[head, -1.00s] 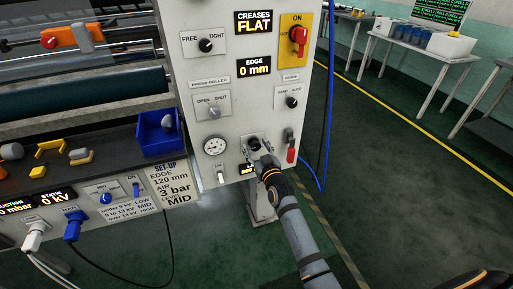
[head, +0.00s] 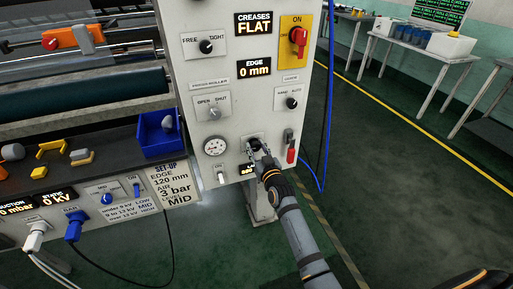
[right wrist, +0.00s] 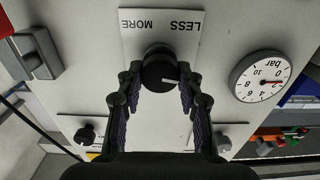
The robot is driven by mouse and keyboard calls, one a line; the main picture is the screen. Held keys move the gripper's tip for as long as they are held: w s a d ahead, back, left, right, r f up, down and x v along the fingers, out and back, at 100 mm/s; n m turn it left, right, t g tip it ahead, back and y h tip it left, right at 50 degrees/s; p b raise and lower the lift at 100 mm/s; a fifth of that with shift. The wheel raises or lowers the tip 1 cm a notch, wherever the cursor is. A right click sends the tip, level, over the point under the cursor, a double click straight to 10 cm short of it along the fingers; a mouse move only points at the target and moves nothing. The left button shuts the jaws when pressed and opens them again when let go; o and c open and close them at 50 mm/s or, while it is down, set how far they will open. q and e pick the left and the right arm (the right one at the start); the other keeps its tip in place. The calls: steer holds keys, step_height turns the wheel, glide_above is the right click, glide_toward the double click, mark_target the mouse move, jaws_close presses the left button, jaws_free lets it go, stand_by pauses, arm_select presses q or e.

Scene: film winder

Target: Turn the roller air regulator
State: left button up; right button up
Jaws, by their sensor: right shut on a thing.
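The roller air regulator is a round black knob (right wrist: 158,66) with a white pointer line, on a pale plate (right wrist: 160,22) marked MORE and LESS, upside down in the right wrist view. In the head view the knob sits low on the grey panel (head: 222,105), mostly hidden by my gripper. My right gripper (head: 260,153) is shut on the knob, with one finger on each side of it in the right wrist view (right wrist: 159,84). A round white bar gauge (head: 217,146) is left of the knob; it also shows in the right wrist view (right wrist: 258,77). My left gripper is not in view.
A red-handled lever (head: 291,152) is close right of my gripper. A blue hose (head: 327,110) hangs beside the panel. A set-up card (head: 172,186) reading AIR 3 bar is at lower left. The green floor at right is clear.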

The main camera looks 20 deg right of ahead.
steer(key=m+p, duration=0.1)
steer(key=m, duration=0.3)
steer(key=shift+d, duration=0.1)
steer(key=shift+m+p, duration=0.5)
steer(key=shift+m, duration=1.8)
steer(key=o, duration=1.2)
steer(key=shift+s, duration=0.1)
steer(key=s, duration=1.2)
steer(key=shift+d, duration=0.25)
steer(key=shift+w, duration=0.1)
